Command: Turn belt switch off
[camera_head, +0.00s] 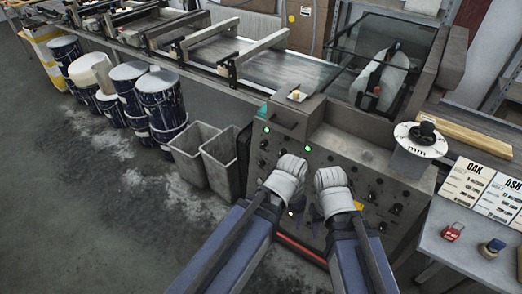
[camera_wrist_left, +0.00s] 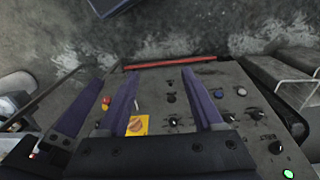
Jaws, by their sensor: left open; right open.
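The grey control panel (camera_head: 345,165) carries several dark knobs, switches and lit green lamps. I cannot tell which control is the belt switch. My left gripper (camera_head: 287,182) is over the panel's left part, its fingers mostly hidden behind the white wrist. In the left wrist view its two dark purple fingers (camera_wrist_left: 160,76) are spread and empty above the panel.
The conveyor (camera_head: 280,68) runs behind the panel. Two grey bins (camera_head: 190,150) and several dark paint cans (camera_head: 160,98) stand at left. A side table (camera_head: 455,250) at right holds a red padlock (camera_head: 453,232). A red bar (camera_wrist_left: 170,62) edges the panel's bottom.

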